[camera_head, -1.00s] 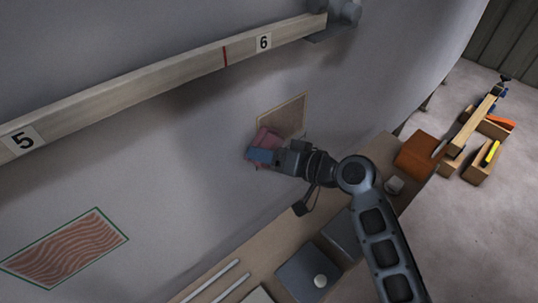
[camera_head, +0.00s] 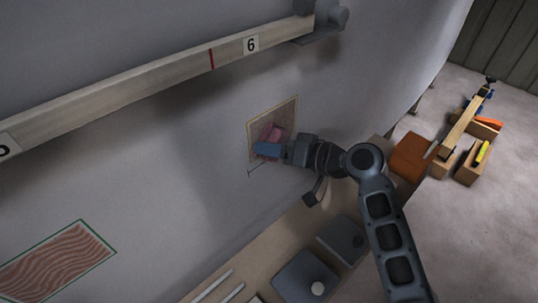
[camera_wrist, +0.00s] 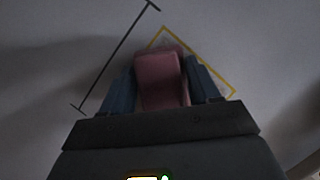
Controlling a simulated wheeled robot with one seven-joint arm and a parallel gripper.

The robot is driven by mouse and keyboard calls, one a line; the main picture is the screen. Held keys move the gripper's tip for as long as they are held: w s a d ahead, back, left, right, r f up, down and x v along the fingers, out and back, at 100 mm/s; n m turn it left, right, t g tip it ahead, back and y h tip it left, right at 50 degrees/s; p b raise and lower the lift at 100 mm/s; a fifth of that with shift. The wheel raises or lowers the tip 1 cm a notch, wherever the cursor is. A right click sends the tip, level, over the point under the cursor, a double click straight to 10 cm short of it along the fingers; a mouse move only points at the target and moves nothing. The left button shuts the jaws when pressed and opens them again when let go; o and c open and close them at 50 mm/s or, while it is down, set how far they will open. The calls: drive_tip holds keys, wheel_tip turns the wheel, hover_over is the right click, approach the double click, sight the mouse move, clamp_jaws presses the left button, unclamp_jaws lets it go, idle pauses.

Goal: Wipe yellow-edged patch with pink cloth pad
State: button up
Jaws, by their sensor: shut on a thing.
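My gripper (camera_head: 268,150) is shut on the pink cloth pad (camera_head: 275,134). In the wrist view the pad (camera_wrist: 160,78) sits between the two blue fingers of the gripper (camera_wrist: 161,88). The yellow-edged patch (camera_head: 286,112) is on the grey hull wall. The pad lies over the patch's lower middle in the head view and hides part of it. In the wrist view a corner and right edge of the patch (camera_wrist: 207,61) show past the pad. I cannot tell whether the pad touches the surface.
A green-edged patch (camera_head: 60,258) with wavy lines is at lower left. A wooden rail (camera_head: 150,84) with numbers crosses the hull above. A bench below carries grey boxes (camera_head: 305,277) and an orange block (camera_head: 410,158). A dark bracket-shaped line (camera_wrist: 117,58) is left of the patch.

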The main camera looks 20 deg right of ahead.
sight(289, 138)
drive_tip(key=shift+w+d+b, duration=0.5)
drive_tip(key=shift+d, duration=1.05)
drive_tip(key=shift+w+d+b, duration=0.45)
drive_tip(key=shift+w+d, duration=0.05)
drive_tip(key=shift+d, duration=1.05)
drive_tip(key=shift+w+d+b, duration=0.5)
drive_tip(key=shift+d, duration=1.05)
drive_tip(key=shift+w+r+p, duration=0.1)
drive_tip(key=shift+r+p, duration=0.6)
drive_tip(key=shift+r, duration=0.2)
drive_tip(key=shift+s+a+p, duration=0.3)
drive_tip(key=shift+s+a, duration=0.05)
drive_tip(key=shift+a, duration=0.65)
drive_tip(key=shift+s+a+p, duration=0.25)
drive_tip(key=shift+s+a, duration=0.1)
drive_tip(key=shift+a, duration=0.65)
drive_tip(key=shift+s+a+p, duration=0.3)
drive_tip(key=shift+s+a, duration=0.05)
drive_tip(key=shift+a, duration=0.65)
